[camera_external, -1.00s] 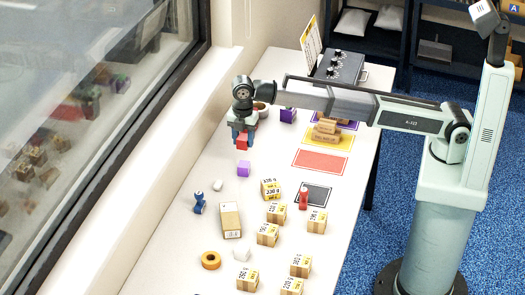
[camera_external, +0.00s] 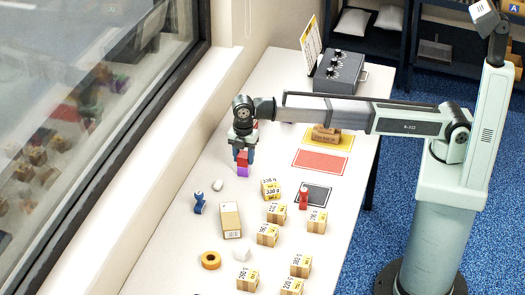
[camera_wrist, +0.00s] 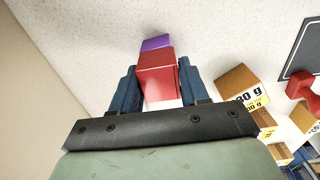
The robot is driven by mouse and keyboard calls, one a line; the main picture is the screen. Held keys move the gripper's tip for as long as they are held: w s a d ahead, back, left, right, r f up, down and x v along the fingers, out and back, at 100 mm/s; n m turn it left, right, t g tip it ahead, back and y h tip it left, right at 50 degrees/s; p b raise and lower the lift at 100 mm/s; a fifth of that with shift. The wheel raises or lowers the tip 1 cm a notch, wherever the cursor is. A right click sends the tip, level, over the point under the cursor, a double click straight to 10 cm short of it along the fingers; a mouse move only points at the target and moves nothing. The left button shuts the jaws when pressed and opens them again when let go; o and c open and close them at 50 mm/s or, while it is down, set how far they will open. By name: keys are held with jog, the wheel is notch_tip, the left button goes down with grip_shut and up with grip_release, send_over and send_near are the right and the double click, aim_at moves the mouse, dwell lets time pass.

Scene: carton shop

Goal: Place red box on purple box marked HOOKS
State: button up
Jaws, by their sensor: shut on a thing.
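My gripper (camera_external: 243,157) is shut on the red box (camera_external: 242,158), with a blue finger on each side of it. The red box also shows between the fingers in the wrist view (camera_wrist: 157,78). The purple box (camera_external: 243,171) stands on the white table directly below the red box in the external view. In the wrist view the purple box (camera_wrist: 155,43) shows just past the red box's far edge. Whether the two boxes touch cannot be told. No HOOKS marking is readable on the purple box's visible faces.
Several labelled cartons (camera_external: 267,235) stand on the table to the front right. A blue figure-like stamp (camera_external: 199,203), a white lump (camera_external: 217,185) and a tan carton (camera_external: 231,220) are nearby. A red mat (camera_external: 320,160) lies to the right. The window ledge runs along the left.

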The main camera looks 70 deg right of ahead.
aim_at(244, 154)
jog(key=o, duration=1.1)
jog(key=shift+o, duration=0.2)
notch_tip(244, 154, up, 12)
jog(key=shift+r, duration=0.1)
